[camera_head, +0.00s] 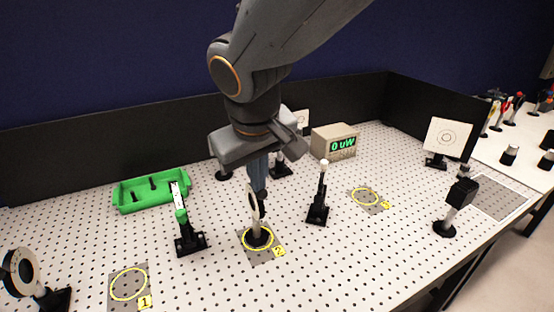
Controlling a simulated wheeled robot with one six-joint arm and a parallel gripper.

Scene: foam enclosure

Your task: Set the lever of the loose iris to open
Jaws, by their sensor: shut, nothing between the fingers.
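A thin pale disc on a short post (253,205), which looks like the iris, stands upright inside the yellow ring marked 2. It is seen nearly edge-on, and I cannot make out its lever or the lever's setting. My gripper (260,192) points down right at the disc's upper edge, with its fingers together and nothing between them. The fingertips overlap the disc in this view; I cannot tell whether they touch it. My gripper's body hides part of the board behind.
Ring 1 (128,284) is empty.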

